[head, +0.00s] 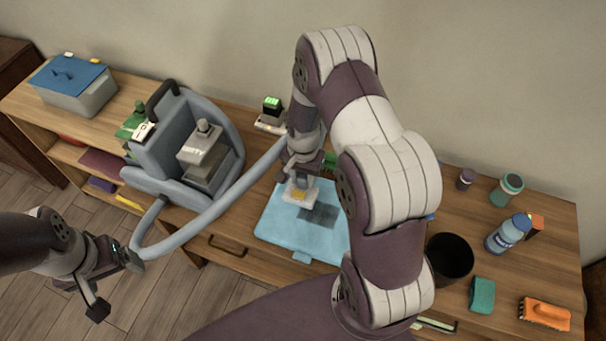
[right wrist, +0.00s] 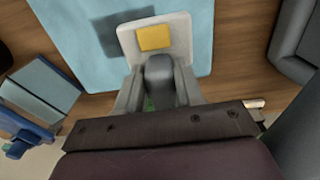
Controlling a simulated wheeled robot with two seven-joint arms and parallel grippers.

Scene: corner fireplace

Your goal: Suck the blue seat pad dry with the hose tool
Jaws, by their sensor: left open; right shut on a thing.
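The light blue seat pad (head: 282,215) lies flat on the wooden table, with a dark wet patch (head: 320,214) right of its middle. My right gripper (head: 301,172) is above the pad, shut on the hose tool (head: 300,190), a whitish head with a yellow square on it. In the right wrist view the tool (right wrist: 183,38) is over the pad (right wrist: 80,55), partly overlapping the dark patch (right wrist: 124,30); I cannot tell whether it touches. My left gripper (head: 110,281) is open and empty at the lower left, off the table's front edge.
A grey-blue hose (head: 215,211) curves from the extractor machine (head: 172,150) along the table's front. A lidded box (head: 75,90) stands far left. A black cup (head: 449,259), blue bottle (head: 508,234), green sponge (head: 482,295) and orange brush (head: 545,313) stand at the right.

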